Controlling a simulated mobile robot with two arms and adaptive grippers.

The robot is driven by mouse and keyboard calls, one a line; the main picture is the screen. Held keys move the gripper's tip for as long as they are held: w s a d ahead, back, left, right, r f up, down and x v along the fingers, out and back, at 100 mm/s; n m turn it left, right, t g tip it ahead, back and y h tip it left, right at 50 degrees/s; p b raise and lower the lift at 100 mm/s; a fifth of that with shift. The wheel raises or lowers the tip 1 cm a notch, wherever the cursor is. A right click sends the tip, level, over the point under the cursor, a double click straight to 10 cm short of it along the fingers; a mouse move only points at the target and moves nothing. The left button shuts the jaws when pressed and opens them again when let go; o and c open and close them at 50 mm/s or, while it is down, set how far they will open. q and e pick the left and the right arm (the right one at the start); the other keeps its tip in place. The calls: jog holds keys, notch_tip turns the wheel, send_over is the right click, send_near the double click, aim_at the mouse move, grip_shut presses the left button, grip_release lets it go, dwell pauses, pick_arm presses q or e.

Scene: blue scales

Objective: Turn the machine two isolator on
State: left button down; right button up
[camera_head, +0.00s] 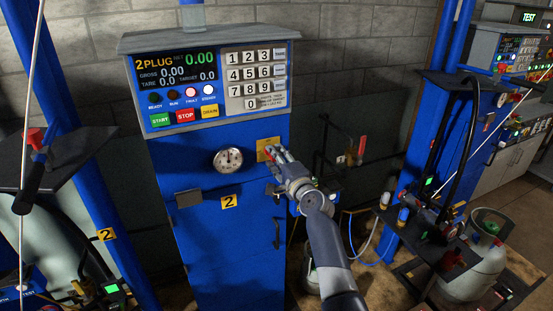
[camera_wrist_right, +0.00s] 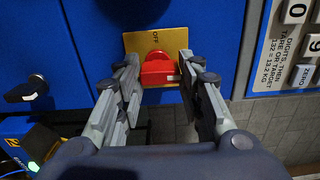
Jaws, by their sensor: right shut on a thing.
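The machine two cabinet (camera_head: 255,190) is blue, with a "2PLUG" display and a yellow "2" label (camera_head: 229,201). In the head view the plate (camera_head: 263,143) sits right of the round gauge, and my gripper partly covers the knob. My right gripper (camera_head: 274,154) reaches it from the lower right. In the right wrist view the fingers (camera_wrist_right: 160,76) stand on both sides of the knob, shut on it. My left gripper is not in view.
Above are a keypad (camera_head: 257,75) and START, STOP and DRAIN buttons (camera_head: 185,115). A gauge (camera_head: 228,160) and a black handle (camera_head: 277,232) are near the arm. Another blue machine (camera_head: 425,120) and a gas cylinder (camera_head: 478,265) stand at right.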

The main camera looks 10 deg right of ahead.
jog(key=o, duration=1.1)
jog(key=shift+c, duration=0.2)
jog(key=s+d, duration=0.2)
jog(key=s, duration=0.9)
jog(key=shift+s+d, duration=0.15)
jog(key=shift+s, duration=0.25)
